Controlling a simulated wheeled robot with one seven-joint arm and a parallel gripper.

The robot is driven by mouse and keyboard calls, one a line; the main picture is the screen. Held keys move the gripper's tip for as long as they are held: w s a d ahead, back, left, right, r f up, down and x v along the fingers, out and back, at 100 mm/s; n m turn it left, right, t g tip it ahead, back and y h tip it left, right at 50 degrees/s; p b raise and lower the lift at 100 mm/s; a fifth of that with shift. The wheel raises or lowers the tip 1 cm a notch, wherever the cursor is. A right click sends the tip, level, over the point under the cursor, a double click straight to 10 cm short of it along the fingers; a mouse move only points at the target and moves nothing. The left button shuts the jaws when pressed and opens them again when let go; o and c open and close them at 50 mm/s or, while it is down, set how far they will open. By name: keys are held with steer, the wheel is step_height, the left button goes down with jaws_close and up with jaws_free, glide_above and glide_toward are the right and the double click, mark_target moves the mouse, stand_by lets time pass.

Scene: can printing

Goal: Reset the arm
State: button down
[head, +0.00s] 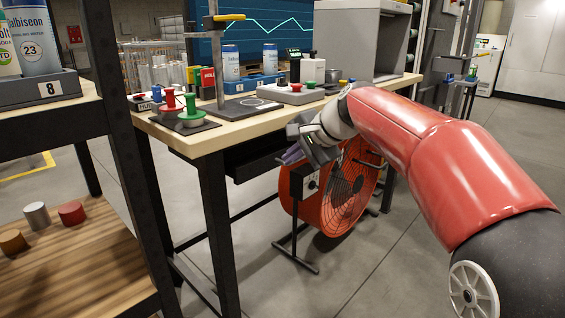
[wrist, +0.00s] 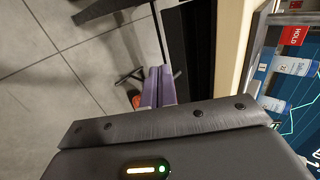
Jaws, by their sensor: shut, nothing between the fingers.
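My red arm reaches in from the right in the head view. My gripper (head: 291,154) is in front of the workbench's front edge, below the level of its top (head: 215,135). In the wrist view my gripper (wrist: 158,70) shows its two purple fingers together, with nothing between them. It is apart from the bench and hangs over the floor side.
An orange fan (head: 345,195) stands under the bench, close below my gripper. On the bench are a green spool-like piece (head: 191,113), blue-labelled cans (head: 231,62) and a grey box (head: 355,40). A shelf rack (head: 50,115) stands at left. Floor at front is clear.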

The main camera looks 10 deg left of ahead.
steer(key=s+d+f+n+h, duration=0.2)
steer(key=s+d+f, duration=0.3)
steer(key=s, duration=0.5)
steer(key=s+d+f+n+h, duration=0.3)
steer(key=s+d+f, duration=0.2)
steer(key=s+d, duration=0.3)
steer(key=s+d+f+n+h, duration=0.2)
steer(key=s+d+f, duration=0.3)
steer(key=s, duration=0.8)
steer(key=shift+d+f+n, duration=0.3)
steer(key=shift+d+f, duration=0.05)
steer(key=shift+d, duration=0.4)
steer(key=shift+s, duration=0.1)
